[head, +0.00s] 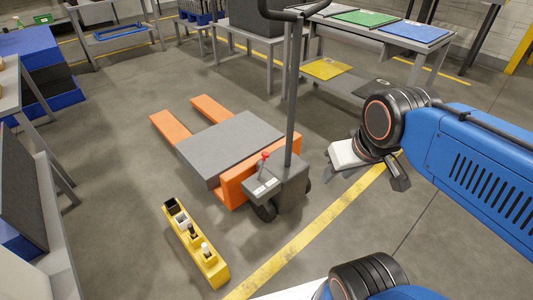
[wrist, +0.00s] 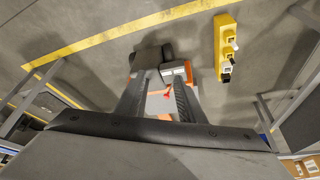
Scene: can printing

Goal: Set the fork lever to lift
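The fork lever (head: 264,157) has a red knob and stands up from the grey control box (head: 290,190) of an orange pallet truck (head: 232,187). Pale label plates lie beside its foot; their text is too small to read, so I cannot tell which setting it is at. My gripper (head: 374,172) is to the right of the lever in the head view, apart from it. In the wrist view, my gripper's two fingers (wrist: 160,88) are spread with a gap between them. The red lever (wrist: 166,91) shows through that gap, farther off. Nothing is held.
The truck's tall handle (head: 291,90) rises just behind the lever, between it and my arm. A grey slab (head: 235,140) lies over the forks. A yellow holder with small parts (head: 204,257) stands on the floor at front left.

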